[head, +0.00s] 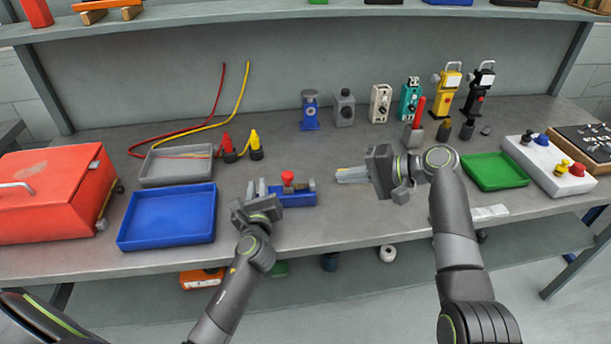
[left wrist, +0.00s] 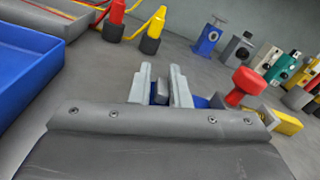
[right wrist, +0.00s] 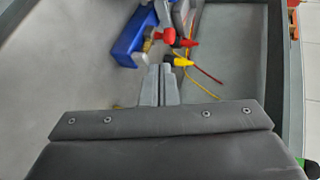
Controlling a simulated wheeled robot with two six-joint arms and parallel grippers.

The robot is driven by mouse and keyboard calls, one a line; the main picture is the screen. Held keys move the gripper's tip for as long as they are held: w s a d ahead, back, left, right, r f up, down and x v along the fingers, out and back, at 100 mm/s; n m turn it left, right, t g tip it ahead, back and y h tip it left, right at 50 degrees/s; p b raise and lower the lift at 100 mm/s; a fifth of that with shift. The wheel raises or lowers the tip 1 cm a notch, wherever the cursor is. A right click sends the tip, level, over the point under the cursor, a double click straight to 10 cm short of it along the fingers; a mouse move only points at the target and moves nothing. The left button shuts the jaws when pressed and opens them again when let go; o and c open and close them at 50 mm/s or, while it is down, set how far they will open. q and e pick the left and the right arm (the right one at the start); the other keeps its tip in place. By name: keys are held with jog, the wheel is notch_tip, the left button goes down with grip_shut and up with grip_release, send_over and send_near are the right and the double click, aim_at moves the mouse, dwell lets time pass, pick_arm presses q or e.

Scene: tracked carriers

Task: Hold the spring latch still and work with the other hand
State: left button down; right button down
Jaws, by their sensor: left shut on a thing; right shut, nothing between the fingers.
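The spring latch is a small blue base (head: 297,200) with grey metal parts and a red knob (head: 287,178) on top, standing on the bench. My left gripper (head: 256,188) is at its left end. In the left wrist view its fingers are shut on a grey block (left wrist: 160,92) of the latch, with the red knob (left wrist: 243,82) to the right. My right gripper (head: 341,175) is shut and empty, to the right of the latch and apart from it, fingers pointing left. The right wrist view shows the blue base (right wrist: 130,38) beyond its fingertips; the left fingers partly hide the latch.
A blue tray (head: 168,243), a grey tray (head: 150,180) and a red toolbox (head: 45,205) stand at the left. Red and yellow plugs with cables sit behind the latch. Several devices line the back. A green tray (head: 495,185) lies at the right. The bench between latch and right gripper is clear.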

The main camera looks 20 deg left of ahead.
send_near(287, 178)
notch_tip(287, 178, down, 3)
jog(key=w+a, duration=0.1)
jog(key=a, duration=0.2)
jog(key=shift+w+a+f, duration=0.1)
jog(key=shift+w+a, duration=0.05)
jog(key=shift+a, duration=0.85)
jog(key=shift+s+a, duration=0.35)
jog(key=shift+a, duration=0.25)
jog(key=shift+s+a, duration=0.3)
jog(key=shift+a, duration=0.25)
jog(key=shift+d, duration=0.7)
jog(key=v, duration=1.2)
jog(key=shift+d, duration=0.4)
